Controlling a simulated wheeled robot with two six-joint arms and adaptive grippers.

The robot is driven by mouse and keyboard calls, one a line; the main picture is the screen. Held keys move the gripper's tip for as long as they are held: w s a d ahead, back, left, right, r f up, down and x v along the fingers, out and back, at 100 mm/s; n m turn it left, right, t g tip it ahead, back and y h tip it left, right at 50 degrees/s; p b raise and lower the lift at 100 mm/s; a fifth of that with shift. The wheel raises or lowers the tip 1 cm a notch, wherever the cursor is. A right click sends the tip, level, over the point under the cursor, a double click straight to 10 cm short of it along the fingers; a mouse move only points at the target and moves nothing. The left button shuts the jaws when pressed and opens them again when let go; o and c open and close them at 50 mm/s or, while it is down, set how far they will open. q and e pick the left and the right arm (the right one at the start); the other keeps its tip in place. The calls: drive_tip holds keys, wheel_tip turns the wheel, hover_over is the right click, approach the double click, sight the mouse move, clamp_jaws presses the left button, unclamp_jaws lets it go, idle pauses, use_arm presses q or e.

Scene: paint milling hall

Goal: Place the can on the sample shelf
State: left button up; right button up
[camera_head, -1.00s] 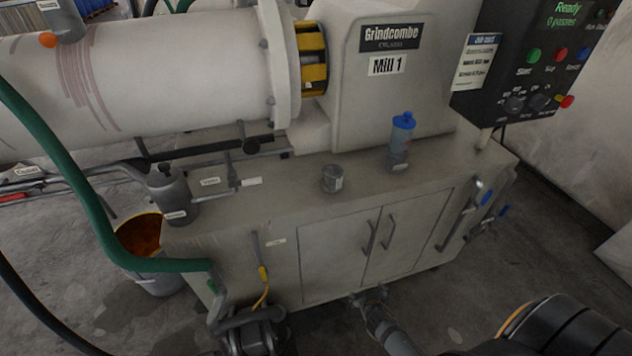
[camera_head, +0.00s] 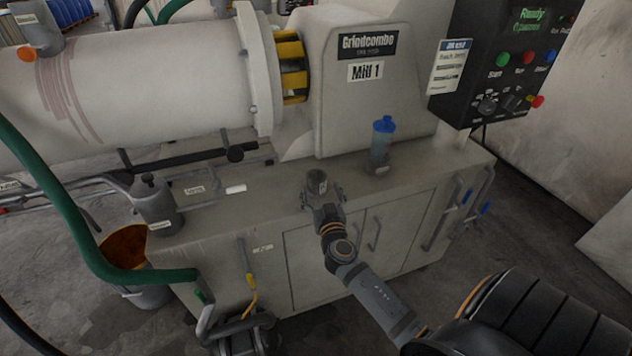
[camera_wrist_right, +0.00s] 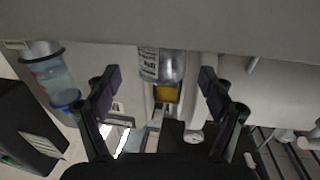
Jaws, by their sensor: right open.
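The can (camera_head: 317,178) is a small grey metal can standing upright on the cabinet top below the mill. My right gripper (camera_head: 321,194) reaches in from the front, with its fingers at the can's near side. In the right wrist view, which is upside down, the can (camera_wrist_right: 162,66) shows with a white label, ahead of and between the spread fingers of my open right gripper (camera_wrist_right: 160,85). A gap shows on each side of the can; I see no contact. I cannot make out which surface is the sample shelf. My left gripper is not in view.
A blue-capped bottle (camera_head: 382,145) stands right of the can; it also shows in the wrist view (camera_wrist_right: 52,77). A grey canister (camera_head: 157,205) stands at the cabinet's left end. A green hose (camera_head: 72,215) hangs at left. The control box (camera_head: 505,60) overhangs the right.

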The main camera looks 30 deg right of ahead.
sight(319, 184)
drive_tip(key=shift+w, duration=0.2)
drive_tip(key=w+p, duration=0.1)
drive_tip(key=w+d+r, duration=0.1)
drive_tip(key=shift+w+p, duration=0.3)
drive_tip(key=shift+p, duration=0.1)
drive_tip(key=shift+w+d+f, duration=0.2)
drive_tip(key=shift+w+d, duration=0.05)
drive_tip(key=shift+w, duration=0.35)
drive_tip(key=shift+w+d+f, duration=0.2)
drive_tip(key=shift+w, duration=0.35)
drive_tip(key=shift+s+r, duration=0.1)
drive_tip(key=shift+c, duration=0.3)
drive_tip(key=c, duration=1.3)
wheel_tip(319, 184, up, 12)
drive_tip(key=p, duration=0.4)
drive_tip(key=shift+r, duration=0.25)
wheel_tip(319, 184, up, 16)
drive_tip(key=p, duration=0.1)
drive_tip(key=shift+f, duration=0.25)
